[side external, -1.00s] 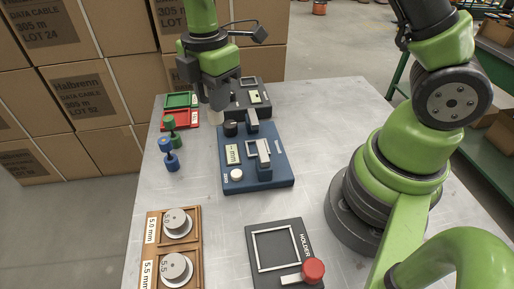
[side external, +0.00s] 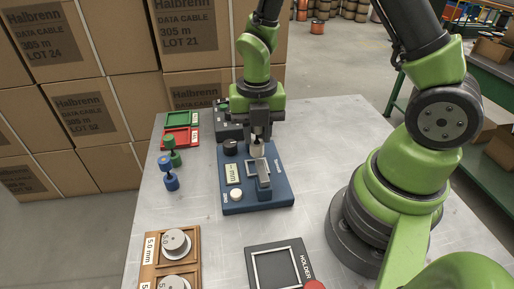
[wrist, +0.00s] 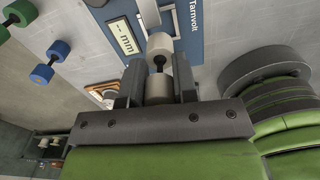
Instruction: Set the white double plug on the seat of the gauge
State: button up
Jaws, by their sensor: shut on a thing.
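The white double plug (side external: 257,149) is a pale dumbbell held upright below my gripper (side external: 261,128). In the wrist view it shows two pale ends joined by a dark neck (wrist: 158,62). My gripper (wrist: 158,90) is shut on its near end. The blue gauge (side external: 232,202) lies on the table with a display reading "-- mm", a black knob, a white button and a grey block. The plug hangs over the pale-framed seat (side external: 251,164) of the gauge. Whether its lower end touches the seat is hidden. The gauge also shows in the wrist view (wrist: 192,42).
A green plug (side external: 172,152) and a blue plug (side external: 169,180) stand left of the gauge. Green and red trays (side external: 168,137) and a dark device (side external: 228,131) are behind. A wooden rack (side external: 150,248) and the black holder (side external: 258,245) are in front.

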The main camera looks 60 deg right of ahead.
aim_at(257, 143)
jog(key=shift+f, duration=2)
jog(key=shift+f, duration=0.1)
jog(key=shift+f, duration=0.15)
jog(key=o, duration=1)
jog(key=shift+c, duration=0.2)
